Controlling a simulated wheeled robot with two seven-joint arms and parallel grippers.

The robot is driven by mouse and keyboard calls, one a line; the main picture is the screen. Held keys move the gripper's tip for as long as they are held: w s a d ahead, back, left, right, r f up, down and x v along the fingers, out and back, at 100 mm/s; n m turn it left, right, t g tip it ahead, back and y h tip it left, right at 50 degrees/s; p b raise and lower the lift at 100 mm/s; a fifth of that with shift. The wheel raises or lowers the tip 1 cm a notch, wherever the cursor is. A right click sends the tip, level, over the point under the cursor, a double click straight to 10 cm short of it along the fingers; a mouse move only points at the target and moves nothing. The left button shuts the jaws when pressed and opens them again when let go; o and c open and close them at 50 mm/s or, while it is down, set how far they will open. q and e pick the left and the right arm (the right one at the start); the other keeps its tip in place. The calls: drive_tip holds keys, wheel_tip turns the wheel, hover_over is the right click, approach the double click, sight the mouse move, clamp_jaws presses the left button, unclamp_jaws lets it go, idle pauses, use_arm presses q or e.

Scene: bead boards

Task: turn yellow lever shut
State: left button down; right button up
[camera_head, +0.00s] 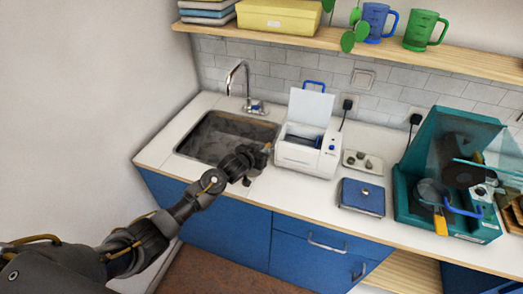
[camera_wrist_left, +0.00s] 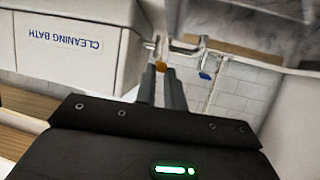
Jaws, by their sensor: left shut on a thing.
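My left gripper (camera_head: 264,150) reaches in from the left, over the counter at the left side of the white cleaning bath (camera_head: 297,156). The lever shows only as a small spot in the head view (camera_head: 267,147). Most of it is hidden by the fingers, and its turn angle cannot be told. The bath's lid stands open. My right gripper is not in view.
A sink (camera_head: 222,138) with a blue-handled faucet (camera_head: 254,107) lies to the left of the bath. A small tray (camera_head: 372,168), a blue scale (camera_head: 361,197) and a teal machine (camera_head: 410,190) stand to the right. A shelf (camera_head: 330,38) runs above.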

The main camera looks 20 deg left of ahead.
use_arm(q)
drive_tip(key=shift+s+d+n+y, duration=0.1)
drive_tip(key=shift+d+n+y, duration=0.5)
drive_tip(key=shift+n+y, duration=0.55)
drive_tip(key=c, duration=1.5)
unclamp_jaws()
drive_tip(key=shift+s, duration=0.3)
drive_tip(key=b+v, duration=0.2)
drive_tip(key=v, duration=0.8)
drive_tip(key=shift+s+r, duration=0.1)
drive_tip(key=shift+s, duration=0.05)
